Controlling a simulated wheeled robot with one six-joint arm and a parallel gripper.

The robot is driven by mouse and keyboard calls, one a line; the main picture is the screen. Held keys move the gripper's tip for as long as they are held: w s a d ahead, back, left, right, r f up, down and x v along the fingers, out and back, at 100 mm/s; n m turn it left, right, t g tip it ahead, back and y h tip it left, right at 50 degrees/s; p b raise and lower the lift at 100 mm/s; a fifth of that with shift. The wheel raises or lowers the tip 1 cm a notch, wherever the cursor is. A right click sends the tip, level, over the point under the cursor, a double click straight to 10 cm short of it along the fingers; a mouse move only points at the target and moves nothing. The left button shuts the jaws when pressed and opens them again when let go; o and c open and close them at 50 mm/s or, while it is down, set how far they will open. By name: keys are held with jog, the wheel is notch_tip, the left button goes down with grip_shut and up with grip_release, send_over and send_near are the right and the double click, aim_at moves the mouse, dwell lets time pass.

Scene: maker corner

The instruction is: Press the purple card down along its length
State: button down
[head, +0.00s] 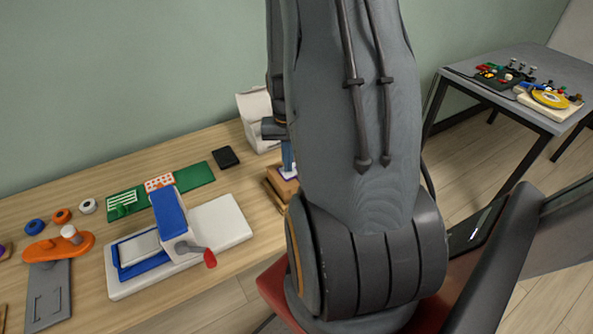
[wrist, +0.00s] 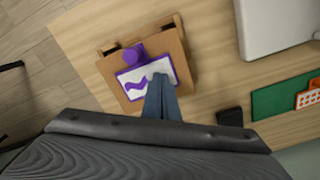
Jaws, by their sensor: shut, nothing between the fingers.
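The purple card (wrist: 134,82), white with a purple border and a purple squiggle, lies on a brown wooden stand (wrist: 174,48) in the wrist view. A purple round piece (wrist: 133,53) sits at the card's upper edge. My gripper (wrist: 162,84) is shut and empty, its blue-grey fingers over the card's lower right part. I cannot tell whether the tips touch it. In the head view the gripper (head: 288,158) points down at the stand (head: 275,194), and my arm hides most of the card (head: 289,174).
A white-and-blue press with a red handle (head: 172,230) stands left of the stand. Green boards (head: 190,177) and a black square (head: 226,157) lie behind it. A white bin (head: 256,112) stands at the back. A grey side table (head: 500,60) holds tools.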

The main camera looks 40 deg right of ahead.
jog(key=shift+r+p, duration=2.05)
jog(key=shift+r, duration=0.45)
